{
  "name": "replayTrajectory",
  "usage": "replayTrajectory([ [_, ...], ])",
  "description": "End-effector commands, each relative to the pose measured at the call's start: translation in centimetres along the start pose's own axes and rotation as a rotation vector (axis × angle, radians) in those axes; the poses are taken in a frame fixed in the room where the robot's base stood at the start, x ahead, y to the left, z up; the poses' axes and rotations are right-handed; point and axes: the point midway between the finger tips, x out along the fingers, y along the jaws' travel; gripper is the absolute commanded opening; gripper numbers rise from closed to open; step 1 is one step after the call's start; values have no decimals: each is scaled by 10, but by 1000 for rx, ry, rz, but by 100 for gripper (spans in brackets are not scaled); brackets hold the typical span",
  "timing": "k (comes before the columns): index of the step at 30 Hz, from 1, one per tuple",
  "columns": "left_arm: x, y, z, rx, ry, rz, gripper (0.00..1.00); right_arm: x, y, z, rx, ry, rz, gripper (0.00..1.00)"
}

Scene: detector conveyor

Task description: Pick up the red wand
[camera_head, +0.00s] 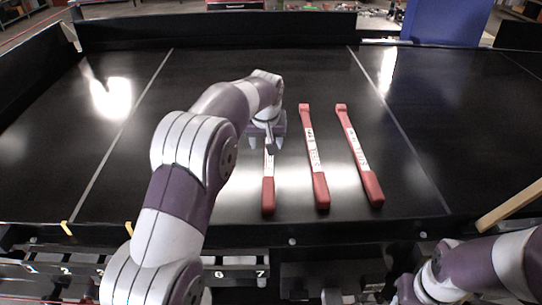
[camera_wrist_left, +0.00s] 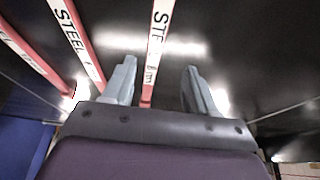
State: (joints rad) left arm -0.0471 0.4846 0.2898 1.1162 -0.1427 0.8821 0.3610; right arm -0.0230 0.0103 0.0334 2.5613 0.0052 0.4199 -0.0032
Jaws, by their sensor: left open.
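Three red wands with white labelled middles lie side by side on the black conveyor in the head view: a left one (camera_head: 268,192), a middle one (camera_head: 320,188) and a right one (camera_head: 371,186). My open, empty left gripper (camera_head: 267,135) is over the upper part of the left wand and hides its far end. In the left wrist view, the left wand (camera_wrist_left: 155,50) shows between the spread fingers (camera_wrist_left: 160,82), apart from both. The other two wands lie left of it there. My right arm enters at the lower right; its fingers cannot be made out.
The conveyor (camera_head: 218,190) is clear left and right of the wands, with thin light lines across it. A raised black wall (camera_head: 170,29) bounds its back. A numbered rack (camera_head: 235,272) runs along the front; a wooden strip (camera_head: 508,207) is at the right.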

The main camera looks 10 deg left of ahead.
Motion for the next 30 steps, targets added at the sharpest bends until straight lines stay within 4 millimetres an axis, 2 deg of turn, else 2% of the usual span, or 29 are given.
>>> replayTrajectory([
  [1, 2, 0, -3, 0, 0, -1, 57, -11, 0, -2, 0, 2, 0, 43],
  [5, 20, 0, -2, 1, 2, 0, 57, -16, 0, -2, 0, 2, 0, 43],
  [11, 49, 8, 6, 1, -2, 0, 57, -46, 0, -6, 0, 2, 0, 43],
  [15, 71, 8, 6, 0, 2, 0, 57, -50, 0, -7, 0, 2, 0, 43],
  [22, 76, 8, 7, -1, 4, 1, 57, -48, 0, -6, 0, 1, 0, 43],
  [27, 76, 8, 7, -1, 4, 1, 2, -47, 0, -6, 0, 1, 0, 43],
  [30, 75, 8, 6, -1, 5, 2, 0, -48, 0, -6, 0, 1, 0, 43],
])
